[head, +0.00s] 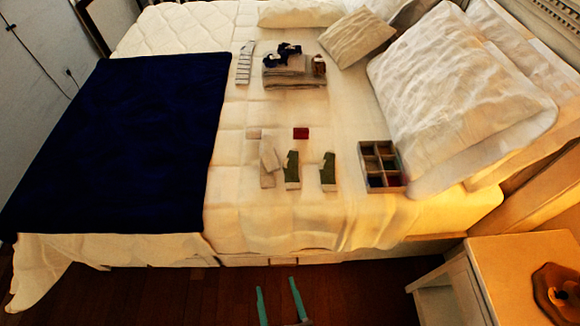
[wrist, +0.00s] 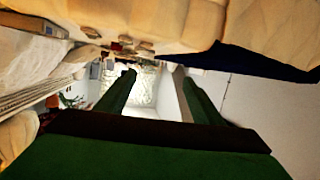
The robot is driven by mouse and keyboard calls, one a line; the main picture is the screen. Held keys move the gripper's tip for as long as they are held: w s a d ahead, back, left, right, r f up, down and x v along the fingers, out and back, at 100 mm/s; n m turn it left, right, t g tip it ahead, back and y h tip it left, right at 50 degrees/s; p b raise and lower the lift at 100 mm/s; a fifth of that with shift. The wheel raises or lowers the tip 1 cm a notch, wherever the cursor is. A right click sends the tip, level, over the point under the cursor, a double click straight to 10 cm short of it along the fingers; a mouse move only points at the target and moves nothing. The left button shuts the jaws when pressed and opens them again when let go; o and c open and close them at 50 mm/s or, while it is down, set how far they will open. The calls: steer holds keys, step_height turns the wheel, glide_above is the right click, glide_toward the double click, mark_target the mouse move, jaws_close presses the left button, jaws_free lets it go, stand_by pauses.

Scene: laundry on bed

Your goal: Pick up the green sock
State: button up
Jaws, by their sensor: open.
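Two green socks lie on the white bed near its front edge, a left one (head: 292,169) and a right one (head: 328,171), side by side and apart. My gripper (head: 276,284) is low in the head view, in front of the bed's near side and apart from the socks. Its two fingers are spread and nothing shows between them. In the wrist view my gripper (wrist: 154,72) points along the bed, which appears upside down at the top. Small items there are too small to tell apart, so I cannot pick out the socks.
Beige socks (head: 268,155) lie just left of the green ones, with a red folded piece (head: 301,133) behind. A divided box (head: 366,181) sits to the right. Folded clothes (head: 293,80) lie farther back. A dark blue blanket (head: 130,140) covers the left; a nightstand (head: 520,260) stands front right.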

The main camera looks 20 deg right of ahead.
steer(key=w+d+f+m+h, duration=0.1)
steer(key=w+d+f, duration=0.25)
steer(key=w, duration=0.35)
steer(key=w+d+f+h, duration=0.1)
steer(key=w+d+f, duration=0.1)
steer(key=w+d, duration=0.35)
steer(key=m+g+h, duration=0.1)
steer(key=m+g, duration=0.1)
glide_toward(292, 179)
steer(key=x, duration=0.8)
steer(key=shift+w+d, duration=0.1)
steer(key=shift+w, duration=0.1)
steer(key=shift+c, duration=0.6)
steer(key=c, duration=0.7)
